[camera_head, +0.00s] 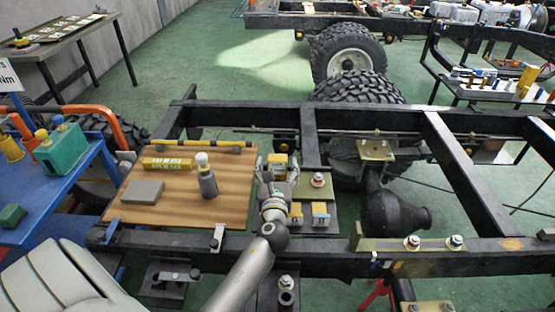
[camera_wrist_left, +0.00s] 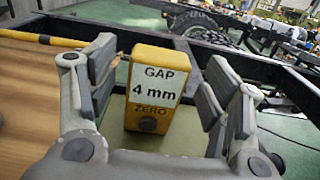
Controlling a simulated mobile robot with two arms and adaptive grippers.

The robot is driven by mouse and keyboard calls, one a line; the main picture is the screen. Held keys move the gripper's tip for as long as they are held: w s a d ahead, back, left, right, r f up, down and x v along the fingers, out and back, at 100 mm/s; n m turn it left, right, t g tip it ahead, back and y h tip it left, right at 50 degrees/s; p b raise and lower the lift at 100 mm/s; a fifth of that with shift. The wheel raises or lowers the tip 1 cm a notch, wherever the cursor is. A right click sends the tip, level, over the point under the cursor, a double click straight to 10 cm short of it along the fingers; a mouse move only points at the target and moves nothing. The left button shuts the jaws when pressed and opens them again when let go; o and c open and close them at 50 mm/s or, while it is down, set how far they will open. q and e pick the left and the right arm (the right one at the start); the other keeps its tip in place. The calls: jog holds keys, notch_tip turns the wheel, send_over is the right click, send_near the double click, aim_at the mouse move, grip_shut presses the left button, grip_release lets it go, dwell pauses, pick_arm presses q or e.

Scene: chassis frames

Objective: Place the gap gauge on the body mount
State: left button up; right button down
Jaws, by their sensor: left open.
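The gap gauge (camera_wrist_left: 160,85) is an upright yellow block with a white label reading "GAP 4 mm". In the wrist view it stands between the two fingers of my left gripper (camera_wrist_left: 160,62), with a visible space on each side. In the head view the gauge's yellow top (camera_head: 278,159) shows between the fingertips of the left gripper (camera_head: 278,168), which is open. The gauge's lower part is hidden by the gripper there. I cannot tell for sure which part is the body mount; a dark plate with small yellow blocks (camera_head: 320,210) lies beside the gripper. My right gripper is not in view.
A wooden board (camera_head: 170,212) left of the gripper carries a grey block (camera_head: 142,192), a bottle-like tool (camera_head: 207,180) and a yellow labelled bar (camera_head: 167,164). Black chassis rails (camera_head: 480,247) run around. A blue table (camera_head: 60,185) stands far left.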

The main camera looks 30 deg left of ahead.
pick_arm(q)
jog(key=v, duration=0.8)
jog(key=shift+s, duration=0.25)
